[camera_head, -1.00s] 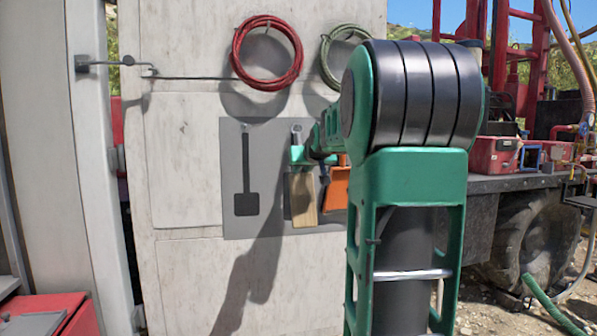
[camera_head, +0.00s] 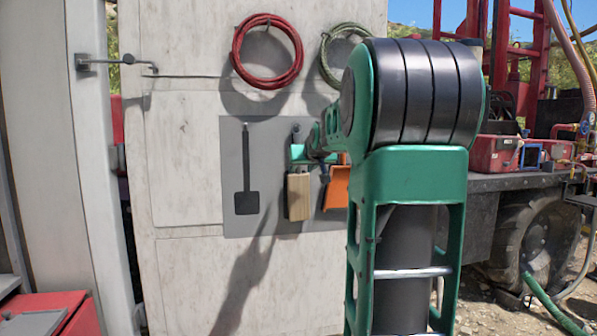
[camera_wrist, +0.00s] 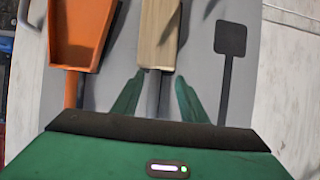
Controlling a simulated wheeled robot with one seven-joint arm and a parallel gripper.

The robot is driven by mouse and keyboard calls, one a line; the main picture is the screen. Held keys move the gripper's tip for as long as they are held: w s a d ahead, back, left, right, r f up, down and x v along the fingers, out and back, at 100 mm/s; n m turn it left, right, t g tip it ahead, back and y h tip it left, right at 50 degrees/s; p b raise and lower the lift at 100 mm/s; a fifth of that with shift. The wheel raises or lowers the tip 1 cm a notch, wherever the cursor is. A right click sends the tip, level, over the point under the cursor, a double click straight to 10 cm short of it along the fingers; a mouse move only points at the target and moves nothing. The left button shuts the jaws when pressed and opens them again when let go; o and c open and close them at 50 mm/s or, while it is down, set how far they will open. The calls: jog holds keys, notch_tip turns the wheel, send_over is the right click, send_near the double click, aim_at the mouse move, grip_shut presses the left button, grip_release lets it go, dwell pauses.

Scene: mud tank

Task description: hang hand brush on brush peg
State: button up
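The hand brush has a pale wooden block (camera_head: 298,197) and a thin dark handle. It hangs upright, block down, against the grey board (camera_head: 265,215). The wrist view, turned the other way up, shows the block (camera_wrist: 160,35) at the top and the handle between my fingers. My gripper (camera_wrist: 160,78) is open, its green fingertips apart on either side of the handle. In the head view my gripper (camera_head: 298,153) is just above the block. The brush peg (camera_head: 296,128) shows near the handle's upper end; I cannot tell exactly how they touch.
An orange dustpan (camera_head: 337,188) hangs close to the right of the brush, partly behind my arm. A dark paddle-shaped form (camera_head: 246,170) is on the board to the left. A red coil (camera_head: 267,52) and a green coil (camera_head: 340,50) hang above.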

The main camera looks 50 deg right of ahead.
jog(key=v, duration=1)
jog(key=shift+s+a, duration=0.25)
jog(key=shift+s, duration=0.05)
jog(key=shift+r, duration=0.1)
jog(key=s+a+f+g+y, duration=0.25)
jog(key=s+a+f, duration=0.3)
jog(key=f, duration=0.45)
jog(key=s+a+f+g+y, duration=0.1)
jog(key=s+a+f+g, duration=0.2)
jog(key=s+a+f, duration=0.5)
jog(key=s+a+f+g+y, duration=0.3)
jog(key=s+a+f+g, duration=0.2)
jog(key=s+a+f, duration=0.5)
jog(key=s+f, duration=0.3)
jog(key=f, duration=0.2)
jog(key=shift+a, duration=0.3)
jog(key=shift+w+f, duration=0.25)
jog(key=shift+w, duration=0.3)
